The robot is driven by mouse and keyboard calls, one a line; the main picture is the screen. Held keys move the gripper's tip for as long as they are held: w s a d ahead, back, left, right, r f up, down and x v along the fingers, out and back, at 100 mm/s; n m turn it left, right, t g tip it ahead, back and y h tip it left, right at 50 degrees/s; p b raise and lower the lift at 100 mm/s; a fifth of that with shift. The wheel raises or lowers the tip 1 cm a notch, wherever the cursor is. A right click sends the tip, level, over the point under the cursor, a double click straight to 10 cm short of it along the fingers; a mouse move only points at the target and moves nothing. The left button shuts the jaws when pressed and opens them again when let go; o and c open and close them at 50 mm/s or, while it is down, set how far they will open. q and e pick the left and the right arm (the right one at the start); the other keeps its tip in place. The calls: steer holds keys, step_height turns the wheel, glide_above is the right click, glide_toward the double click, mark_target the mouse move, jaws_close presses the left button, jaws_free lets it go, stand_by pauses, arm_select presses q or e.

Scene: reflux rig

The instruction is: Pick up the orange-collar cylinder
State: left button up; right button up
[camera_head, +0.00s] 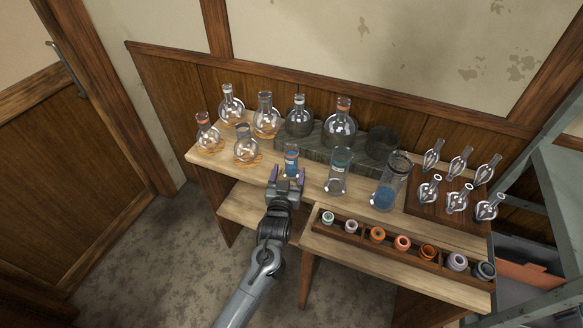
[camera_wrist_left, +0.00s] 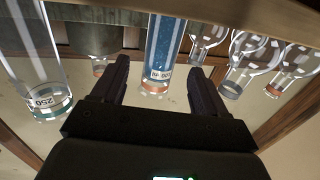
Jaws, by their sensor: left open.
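The orange-collar cylinder (camera_head: 291,158) is a slim glass cylinder with blue contents, a pale label and an orange band near its top. It stands upright on the wooden bench (camera_head: 225,168), in front of the stone ledge. My left gripper (camera_head: 287,176) is open and empty at its near side, fingers pointing at it. In the left wrist view the cylinder (camera_wrist_left: 162,48) appears inverted, between the two open fingertips (camera_wrist_left: 160,72). No finger contact is visible, and I cannot tell how deep it sits between them. My right gripper is not in view.
A clear wider cylinder (camera_head: 339,172) and a larger blue-filled one (camera_head: 385,185) stand to the right. Round flasks (camera_head: 246,146) stand to the left, others on the stone ledge (camera_head: 355,150). A rack of collars (camera_head: 402,243) and a board of small glassware (camera_head: 440,215) are further right.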

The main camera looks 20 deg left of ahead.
mark_target(290, 166)
arm_select(q)
steer(key=shift+w+a+f+b, duration=0.15)
steer(key=shift+w+b, duration=0.15)
steer(key=shift+w, duration=0.35)
steer(key=w+b, duration=0.1)
steer(key=w, duration=0.2)
steer(key=shift+w+a, duration=0.1)
steer(key=shift+a, duration=0.05)
steer(key=shift+w+a+b, duration=0.1)
steer(key=shift+w+b, duration=0.25)
steer(key=shift+w, duration=0.3)
steer(key=c, duration=1.1)
steer(key=shift+c, duration=0.4)
steer(key=shift+r, duration=0.2)
